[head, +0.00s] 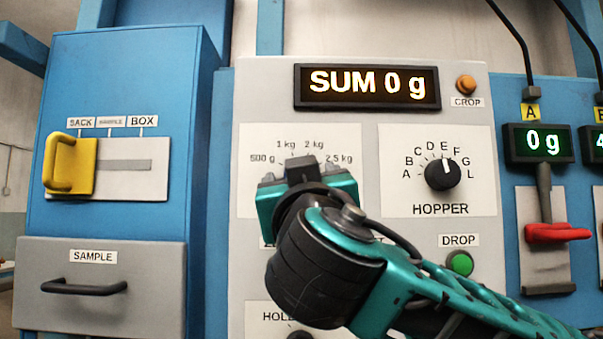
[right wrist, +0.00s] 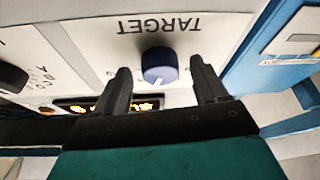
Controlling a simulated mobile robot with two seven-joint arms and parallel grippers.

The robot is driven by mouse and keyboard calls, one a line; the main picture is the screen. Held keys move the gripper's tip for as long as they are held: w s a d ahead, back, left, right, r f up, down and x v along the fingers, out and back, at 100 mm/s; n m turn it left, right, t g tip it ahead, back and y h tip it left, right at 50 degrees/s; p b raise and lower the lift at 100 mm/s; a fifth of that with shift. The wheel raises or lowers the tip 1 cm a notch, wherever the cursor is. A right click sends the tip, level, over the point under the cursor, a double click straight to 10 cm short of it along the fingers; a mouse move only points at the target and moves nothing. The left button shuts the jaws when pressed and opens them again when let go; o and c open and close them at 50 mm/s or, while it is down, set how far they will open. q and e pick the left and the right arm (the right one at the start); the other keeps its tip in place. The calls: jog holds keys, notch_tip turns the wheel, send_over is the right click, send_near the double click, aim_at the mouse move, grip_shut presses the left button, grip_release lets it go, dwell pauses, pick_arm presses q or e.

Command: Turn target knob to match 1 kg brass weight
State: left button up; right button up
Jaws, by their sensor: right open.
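The target knob (right wrist: 160,66) shows in the right wrist view as a round blue-grey knob under the upside-down word TARGET. Its white pointer mark faces the bottom of that picture. My right gripper (right wrist: 161,72) is open, with one finger on each side of the knob and a visible gap at both. In the head view my right gripper (head: 304,184) covers the knob and the lower dial. The scale labels 500 g, 1 kg, 2 kg and 2.5 kg show around it. No brass weight is in view. My left gripper is not in view.
The SUM display (head: 367,87) reads 0 g above the dials. The HOPPER knob (head: 442,173) and green DROP button (head: 460,263) are to the right. A yellow slide handle (head: 68,165) and SAMPLE drawer (head: 97,290) are at left. A red lever (head: 556,233) is at right.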

jog(key=shift+w+r, duration=0.1)
jog(key=shift+w, duration=0.1)
jog(key=c, duration=1.1)
